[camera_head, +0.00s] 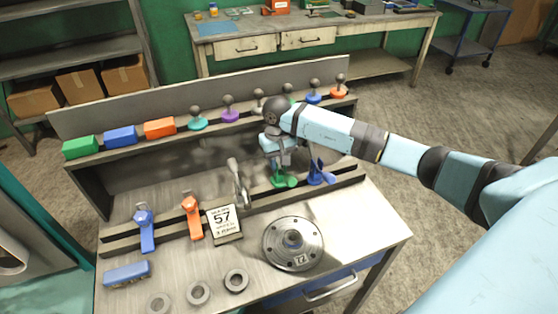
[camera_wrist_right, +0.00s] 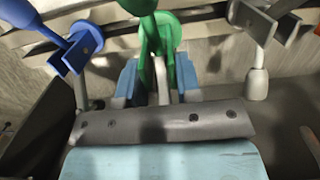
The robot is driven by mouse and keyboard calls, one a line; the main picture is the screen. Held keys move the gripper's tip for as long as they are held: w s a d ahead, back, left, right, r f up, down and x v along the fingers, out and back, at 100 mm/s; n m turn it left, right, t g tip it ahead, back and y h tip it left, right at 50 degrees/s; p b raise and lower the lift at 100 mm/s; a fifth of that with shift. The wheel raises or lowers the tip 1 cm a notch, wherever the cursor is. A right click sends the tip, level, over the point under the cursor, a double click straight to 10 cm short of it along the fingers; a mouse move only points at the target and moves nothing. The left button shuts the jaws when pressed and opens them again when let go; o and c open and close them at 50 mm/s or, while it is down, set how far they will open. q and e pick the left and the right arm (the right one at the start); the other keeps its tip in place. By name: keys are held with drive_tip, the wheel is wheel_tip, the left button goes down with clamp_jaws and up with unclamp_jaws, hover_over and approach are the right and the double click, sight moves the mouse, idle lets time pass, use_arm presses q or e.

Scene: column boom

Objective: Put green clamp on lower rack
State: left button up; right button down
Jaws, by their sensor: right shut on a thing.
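The green clamp (camera_head: 284,182) stands at the lower rack (camera_head: 262,204), between a grey-handled clamp (camera_head: 238,182) and a blue clamp (camera_head: 319,174). My right gripper (camera_head: 283,153) reaches down over it from the right, covering its upper part in the head view. In the right wrist view, the two light-blue fingers of the right gripper (camera_wrist_right: 157,82) are shut on the green clamp (camera_wrist_right: 184,72), with the blue clamp (camera_wrist_right: 80,50) to the left and the grey one (camera_wrist_right: 257,80) to the right. I cannot tell whether its base is fully seated. My left gripper is not in view.
Another blue clamp (camera_head: 146,227) and an orange clamp (camera_head: 192,216) stand on the lower rack's left. The upper shelf holds coloured blocks (camera_head: 120,136) and several knobs (camera_head: 230,112). A sign (camera_head: 224,223), a round metal flange (camera_head: 291,244) and rings (camera_head: 198,292) occupy the bench front.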

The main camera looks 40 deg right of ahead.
sight(279, 171)
drive_tip(key=shift+f+b, duration=1.9)
drive_tip(key=shift+f, duration=0.15)
drive_tip(key=c, duration=1.1)
unclamp_jaws()
drive_tip(key=shift+r, duration=0.1)
drive_tip(key=shift+r, duration=0.1)
drive_tip(key=shift+r+p, duration=1.35)
drive_tip(key=shift+r, duration=2.25)
